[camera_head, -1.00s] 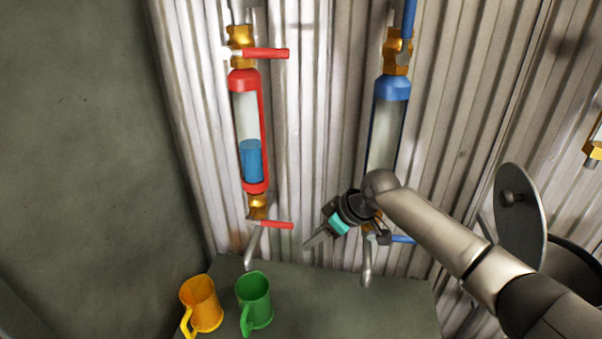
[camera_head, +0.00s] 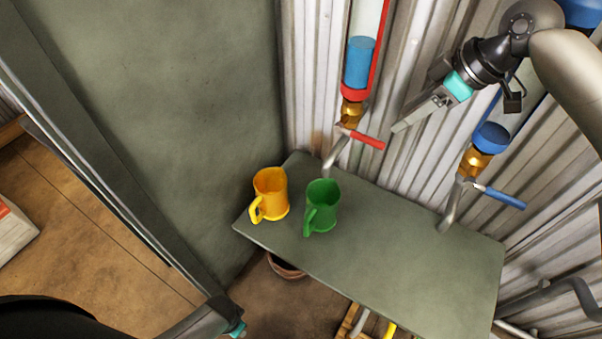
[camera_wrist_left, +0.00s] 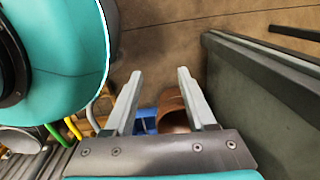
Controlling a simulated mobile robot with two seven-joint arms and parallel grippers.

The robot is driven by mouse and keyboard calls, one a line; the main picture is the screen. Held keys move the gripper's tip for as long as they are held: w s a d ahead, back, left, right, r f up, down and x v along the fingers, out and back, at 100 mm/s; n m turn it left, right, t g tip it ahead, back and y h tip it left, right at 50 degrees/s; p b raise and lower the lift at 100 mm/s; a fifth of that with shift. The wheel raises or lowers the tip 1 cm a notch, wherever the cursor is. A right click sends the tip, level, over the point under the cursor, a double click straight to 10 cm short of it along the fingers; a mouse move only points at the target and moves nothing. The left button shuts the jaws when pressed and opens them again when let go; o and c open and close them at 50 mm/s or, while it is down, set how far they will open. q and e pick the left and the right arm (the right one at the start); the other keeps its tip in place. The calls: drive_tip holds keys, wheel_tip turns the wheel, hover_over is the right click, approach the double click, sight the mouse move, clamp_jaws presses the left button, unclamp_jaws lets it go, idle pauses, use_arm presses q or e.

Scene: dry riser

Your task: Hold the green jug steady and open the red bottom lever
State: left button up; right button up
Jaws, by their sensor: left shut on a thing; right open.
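The green jug (camera_head: 322,206) stands upright on the grey-green shelf (camera_head: 400,262), just right of the yellow jug (camera_head: 270,194). The red bottom lever (camera_head: 368,140) sticks out to the right from the brass valve under the red-framed cylinder, above the jugs. My right gripper (camera_head: 408,120) is open and empty, its tip just up and right of the lever's free end, with a small gap in the picture. My left gripper (camera_wrist_left: 161,92) shows in the left wrist view with fingers apart and nothing visible between them. It is away from the green jug.
Blue liquid (camera_head: 359,64) fills the visible lower part of the red-framed cylinder. The blue lever (camera_head: 505,198) is at the right. A dark green wall (camera_head: 160,100) bounds the left. A brown pot (camera_head: 287,268) is below the shelf. The shelf's right part is clear.

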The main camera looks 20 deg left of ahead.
sight(311, 196)
use_arm(q)
drive_tip(key=w+d+r+m+t+h, duration=0.1)
drive_tip(key=w+d+r, duration=0.2)
drive_tip(key=w, duration=0.3)
drive_tip(key=w+d+r+m+t+h, duration=0.1)
drive_tip(key=w+d+r+t, duration=0.15)
drive_tip(key=w, duration=0.25)
drive_tip(key=w+d+r, duration=0.3)
drive_tip(key=w+r, duration=0.1)
drive_tip(key=w, duration=0.2)
drive_tip(key=w+d+r+m+h, duration=0.15)
drive_tip(key=d+r, duration=0.25)
drive_tip(key=r, duration=0.4)
drive_tip(key=w+d+r+m+h, duration=0.1)
drive_tip(key=w+d+r+m, duration=0.2)
drive_tip(key=r, duration=0.4)
drive_tip(key=w+a+r+n+y, duration=0.3)
drive_tip(key=w+a+r+n, duration=0.3)
drive_tip(key=w+n, duration=0.15)
drive_tip(key=shift+t+h, duration=0.25)
drive_tip(key=shift+w+x, duration=0.2)
drive_tip(key=shift+x, duration=3.65)
drive_tip(key=shift+w+x, duration=0.15)
drive_tip(key=shift+x, duration=3.65)
drive_tip(key=shift+d+r, duration=0.1)
drive_tip(key=shift+r, duration=0.05)
clamp_jaws()
